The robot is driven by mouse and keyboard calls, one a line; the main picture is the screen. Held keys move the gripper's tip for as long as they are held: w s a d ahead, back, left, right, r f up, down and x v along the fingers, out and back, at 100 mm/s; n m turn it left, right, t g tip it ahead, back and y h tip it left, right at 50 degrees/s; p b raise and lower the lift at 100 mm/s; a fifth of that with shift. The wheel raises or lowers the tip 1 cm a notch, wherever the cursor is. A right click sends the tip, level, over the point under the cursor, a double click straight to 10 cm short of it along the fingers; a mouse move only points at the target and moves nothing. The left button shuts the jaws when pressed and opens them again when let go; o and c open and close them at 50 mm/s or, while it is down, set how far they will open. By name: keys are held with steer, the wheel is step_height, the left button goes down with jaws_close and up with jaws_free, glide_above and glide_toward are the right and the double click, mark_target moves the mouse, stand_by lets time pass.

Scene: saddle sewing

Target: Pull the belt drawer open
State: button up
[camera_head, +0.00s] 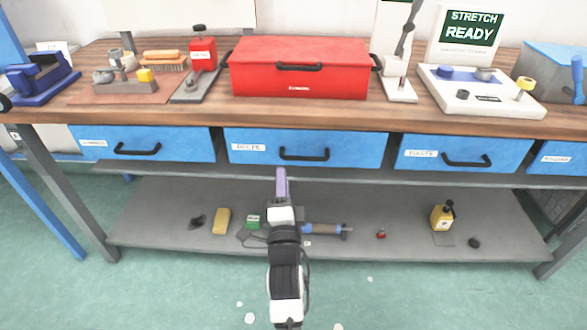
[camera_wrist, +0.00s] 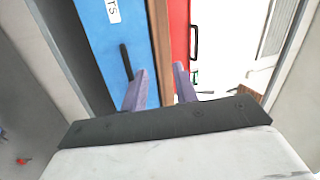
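The belt drawer appears to be the blue middle drawer (camera_head: 350,148) under the wooden top; its small white label looks like "BELTS", and in the wrist view the drawer (camera_wrist: 132,35) shows a label ending in "TS". It looks closed. Its black bar handle (camera_head: 304,155) also shows in the wrist view (camera_wrist: 126,62). My gripper (camera_head: 281,174) is just below and left of the handle in the head view. In the wrist view its two purple fingers (camera_wrist: 160,82) are apart with nothing held between them. The handle's end is beside the left finger; contact cannot be told.
Blue drawers flank it at left (camera_head: 180,146) and right (camera_head: 430,155). A red toolbox (camera_head: 330,75) stands on the wooden top (camera_head: 190,112) above. The grey lower shelf (camera_head: 370,205) holds small items, including a yellow bottle (camera_head: 441,218). The floor in front is mostly clear.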

mark_target(304, 157)
steer(key=d+f+m+g+h, duration=0.1)
steer(key=d+f+m+h, duration=0.15)
steer(key=d+f, duration=0.3)
steer(key=p+x, duration=0.2)
steer(key=x, duration=0.1)
steer(key=p+x, duration=0.3)
steer(key=x, duration=0.1)
steer(key=a+p+x, duration=0.1)
steer(key=p+x, duration=0.2)
steer(key=x, duration=0.1)
steer(key=shift+w+a+r, duration=0.1)
steer(key=shift+w+r, duration=0.05)
steer(key=shift+r, duration=0.1)
steer(key=shift+p+x, duration=0.65)
steer(key=shift+x, duration=0.1)
steer(key=shift+f, duration=0.25)
steer(key=shift+c, duration=0.2)
jaws_close()
